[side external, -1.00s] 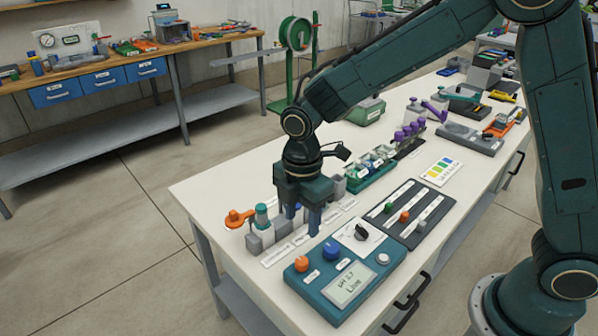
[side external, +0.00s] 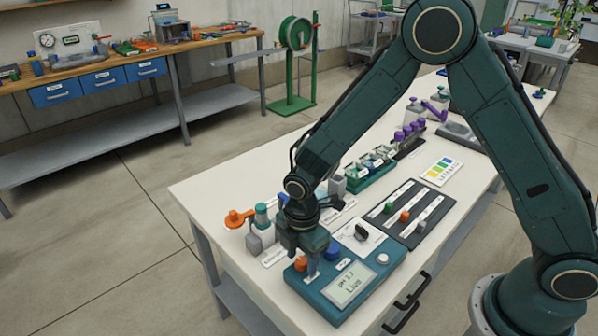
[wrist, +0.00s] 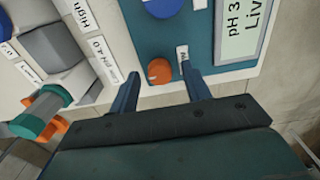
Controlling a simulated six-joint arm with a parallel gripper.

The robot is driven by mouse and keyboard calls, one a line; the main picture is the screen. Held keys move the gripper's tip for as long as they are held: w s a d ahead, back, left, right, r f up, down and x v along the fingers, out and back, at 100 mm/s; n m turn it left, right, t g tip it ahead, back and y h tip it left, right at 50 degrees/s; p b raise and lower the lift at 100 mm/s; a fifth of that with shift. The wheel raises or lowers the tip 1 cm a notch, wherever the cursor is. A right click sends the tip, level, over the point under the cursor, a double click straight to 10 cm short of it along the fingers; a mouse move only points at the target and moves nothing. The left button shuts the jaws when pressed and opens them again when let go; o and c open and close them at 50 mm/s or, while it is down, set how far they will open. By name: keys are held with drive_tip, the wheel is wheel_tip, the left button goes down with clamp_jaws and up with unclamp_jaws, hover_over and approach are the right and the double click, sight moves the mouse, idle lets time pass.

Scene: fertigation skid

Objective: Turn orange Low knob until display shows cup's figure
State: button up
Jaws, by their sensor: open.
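The orange knob (side external: 301,264) is on the left end of the teal meter box (side external: 330,305). In the wrist view the orange knob (wrist: 159,71) sits between my gripper's two spread fingertips (wrist: 160,76), with gaps on both sides. My gripper (side external: 306,266) points down over the box's left end, open and empty. A small white label (wrist: 182,56), too unclear to read, is beside the knob. The display (side external: 349,287) shows a pH figure and "Live"; in the wrist view the display (wrist: 241,30) begins "pH 3", the rest cut off. A label (wrist: 103,62) by the grey blocks reads "pH 4.0".
A blue knob (side external: 332,251) is close beside my gripper. A black dial (side external: 361,232) and a white button (side external: 384,259) are farther right. Grey blocks (side external: 254,243) and an orange-and-teal item (side external: 240,218) stand left. A dark slider panel (side external: 425,200) lies right.

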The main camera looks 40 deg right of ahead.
drive_tip(key=shift+f, duration=0.1)
drive_tip(key=shift+c, duration=0.5)
drive_tip(key=c, duration=0.9)
drive_tip(key=shift+m, duration=0.4)
drive_tip(key=m, duration=1.1)
drive_tip(key=o, duration=1)
